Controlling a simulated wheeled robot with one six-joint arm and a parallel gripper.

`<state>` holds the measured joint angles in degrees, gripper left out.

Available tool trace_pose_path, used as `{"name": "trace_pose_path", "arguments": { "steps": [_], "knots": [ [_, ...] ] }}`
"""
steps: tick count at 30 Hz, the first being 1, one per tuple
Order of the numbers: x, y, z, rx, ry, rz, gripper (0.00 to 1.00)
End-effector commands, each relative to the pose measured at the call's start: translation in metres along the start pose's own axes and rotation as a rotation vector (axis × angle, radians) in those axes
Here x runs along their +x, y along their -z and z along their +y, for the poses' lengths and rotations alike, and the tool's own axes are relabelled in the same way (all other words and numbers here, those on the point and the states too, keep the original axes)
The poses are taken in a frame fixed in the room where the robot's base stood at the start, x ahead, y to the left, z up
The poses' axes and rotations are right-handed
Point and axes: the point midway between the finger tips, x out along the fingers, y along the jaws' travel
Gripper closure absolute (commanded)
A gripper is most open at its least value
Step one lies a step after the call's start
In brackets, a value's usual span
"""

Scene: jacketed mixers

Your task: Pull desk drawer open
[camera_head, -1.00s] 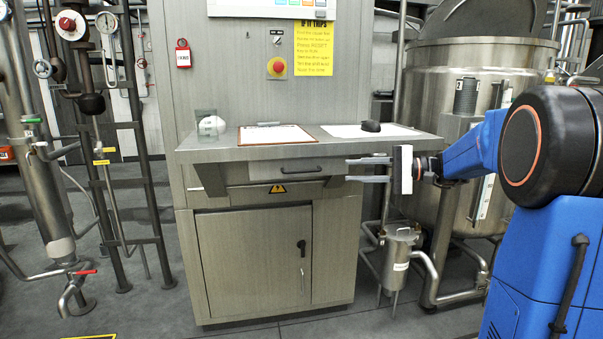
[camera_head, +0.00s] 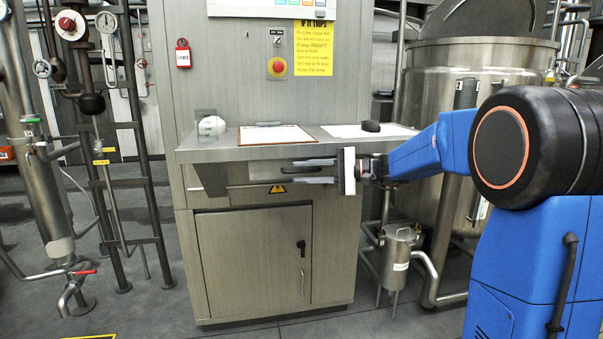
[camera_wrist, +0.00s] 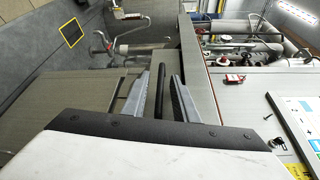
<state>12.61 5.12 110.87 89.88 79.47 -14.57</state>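The desk drawer (camera_head: 252,170) is a grey metal front under the desk top and looks flush with the desk. Its dark bar handle (camera_wrist: 160,92) shows in the wrist view, between my two fingers. My gripper (camera_head: 290,171) is at the drawer front in the head view, with its fingers pointing left along it. It is open, with one finger on each side of the handle and small gaps visible. In the head view my fingers overlap the handle and hide part of it and the drawer front.
The desk top (camera_head: 225,148) juts out just above my gripper and carries a clipboard (camera_head: 275,135), a white sheet and a dark mouse (camera_head: 370,126). A cabinet door (camera_head: 250,260) is below the drawer. A steel tank (camera_head: 450,90) and a small canister (camera_head: 400,245) stand at right.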

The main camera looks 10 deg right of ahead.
Motion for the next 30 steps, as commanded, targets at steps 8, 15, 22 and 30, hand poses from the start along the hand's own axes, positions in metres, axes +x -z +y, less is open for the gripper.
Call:
{"name": "trace_pose_path", "arguments": {
  "steps": [8,15,22,30],
  "knots": [
    [0.0087,-0.0002,-0.0002,0.0,0.0,0.0,0.74],
    [0.0084,-0.0002,-0.0002,0.0,0.0,0.0,0.93],
    [0.0083,-0.0002,-0.0001,0.0,0.0,0.0,1.0],
    [0.0082,-0.0002,0.0001,0.0,0.0,0.0,1.0]
  ]
}}
